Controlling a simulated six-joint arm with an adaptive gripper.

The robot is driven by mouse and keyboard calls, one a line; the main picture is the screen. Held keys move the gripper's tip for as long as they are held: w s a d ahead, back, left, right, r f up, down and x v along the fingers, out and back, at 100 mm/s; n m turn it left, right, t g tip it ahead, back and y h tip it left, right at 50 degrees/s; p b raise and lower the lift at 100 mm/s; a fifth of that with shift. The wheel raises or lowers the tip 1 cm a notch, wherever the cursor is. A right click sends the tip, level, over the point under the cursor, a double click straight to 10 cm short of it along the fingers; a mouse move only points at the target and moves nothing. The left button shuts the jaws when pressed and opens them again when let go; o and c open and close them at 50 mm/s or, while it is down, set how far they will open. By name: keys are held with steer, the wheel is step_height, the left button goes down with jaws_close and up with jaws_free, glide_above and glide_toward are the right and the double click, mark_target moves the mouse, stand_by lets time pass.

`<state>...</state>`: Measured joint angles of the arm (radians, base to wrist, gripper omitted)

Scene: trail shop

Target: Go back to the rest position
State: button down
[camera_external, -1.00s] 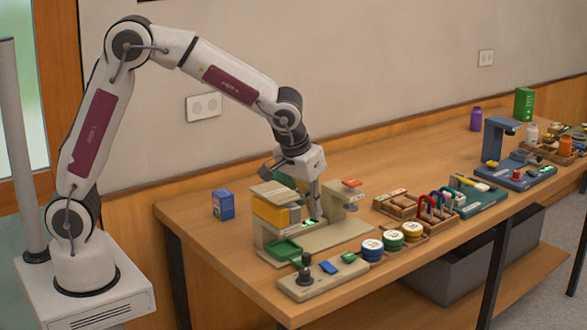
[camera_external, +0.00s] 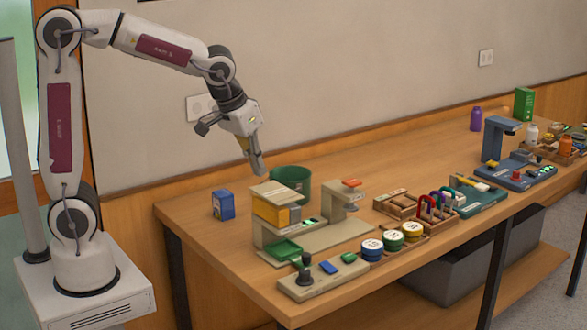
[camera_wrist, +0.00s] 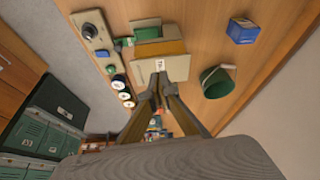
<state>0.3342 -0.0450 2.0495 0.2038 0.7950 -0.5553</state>
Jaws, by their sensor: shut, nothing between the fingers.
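My gripper (camera_external: 258,168) is shut and empty. It hangs in the air above the back left part of the wooden table (camera_external: 390,165), tilted down to the right. In the external view it is above and to the left of the beige and yellow machine (camera_external: 270,208). In the wrist view the closed fingers (camera_wrist: 160,78) point toward the machine's pale top (camera_wrist: 175,68). The fingers touch nothing that I can see.
A green bucket (camera_external: 298,178) stands behind the machine, and a blue box (camera_external: 223,205) to its left. Round tins (camera_external: 392,240), a wooden tray (camera_external: 397,205) and a blue-grey stand (camera_external: 495,140) line the table to the right. The air around my arm is clear.

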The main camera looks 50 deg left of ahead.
steer(key=s+a, duration=0.3)
steer(key=s, duration=0.3)
steer(key=s+a+r, duration=0.1)
steer(key=s+a, duration=0.3)
steer(key=s, duration=0.3)
steer(key=s+a+m+t, duration=0.1)
steer(key=s+a, duration=0.2)
steer(key=s, duration=0.4)
steer(key=shift+a+r, duration=0.3)
